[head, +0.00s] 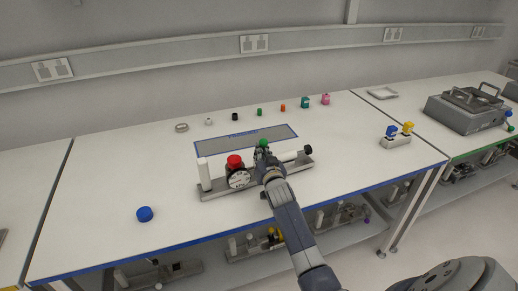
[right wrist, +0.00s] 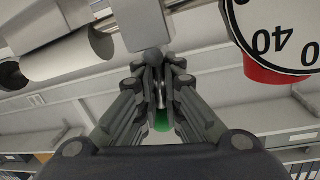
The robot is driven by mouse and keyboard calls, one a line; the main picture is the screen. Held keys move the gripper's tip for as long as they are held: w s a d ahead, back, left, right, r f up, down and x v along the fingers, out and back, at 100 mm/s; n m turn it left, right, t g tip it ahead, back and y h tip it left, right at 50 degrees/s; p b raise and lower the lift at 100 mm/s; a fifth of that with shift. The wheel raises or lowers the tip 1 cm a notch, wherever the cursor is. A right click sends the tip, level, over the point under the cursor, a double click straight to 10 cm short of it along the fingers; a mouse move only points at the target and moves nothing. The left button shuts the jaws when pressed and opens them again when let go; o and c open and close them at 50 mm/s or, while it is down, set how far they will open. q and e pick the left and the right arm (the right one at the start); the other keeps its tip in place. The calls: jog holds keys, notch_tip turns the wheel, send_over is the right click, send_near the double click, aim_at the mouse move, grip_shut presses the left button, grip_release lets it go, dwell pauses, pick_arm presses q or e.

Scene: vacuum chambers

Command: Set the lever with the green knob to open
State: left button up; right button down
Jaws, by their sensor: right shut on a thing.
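The lever's green knob (head: 264,143) shows in the head view just above my right gripper (head: 262,154), at the middle of a grey valve assembly (head: 216,192) on the white table. In the right wrist view my right gripper (right wrist: 160,85) is shut around the thin metal lever stem (right wrist: 161,95), with the green knob (right wrist: 163,122) showing between the fingers. A white dial gauge (head: 239,179) with a red cap (head: 234,161) stands left of the gripper, and the gauge (right wrist: 280,30) is close by in the wrist view. My left gripper is not in view.
A blue cap (head: 145,214) lies at the front left of the table. Several small coloured parts stand along the back. The left tabletop is mostly clear.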

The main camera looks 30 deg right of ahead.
jog(key=m+p, duration=0.1)
jog(key=d+m+p, duration=0.1)
jog(key=m, duration=0.1)
jog(key=shift+d+r+g+y, duration=0.1)
jog(key=shift+r+g+y, duration=0.1)
jog(key=shift+g+y, duration=0.1)
jog(key=shift+s+d+f+m+y+p, duration=0.15)
jog(key=shift+d+f+m+p, duration=0.1)
jog(key=shift+m, duration=0.5)
jog(key=shift+w+d+f+m+y+p, duration=0.1)
jog(key=shift+d+f+m+y+p, duration=0.1)
jog(key=shift+m, duration=0.55)
jog(key=c, duration=1.7)
grip_release()
jog(key=shift+s+a, duration=0.1)
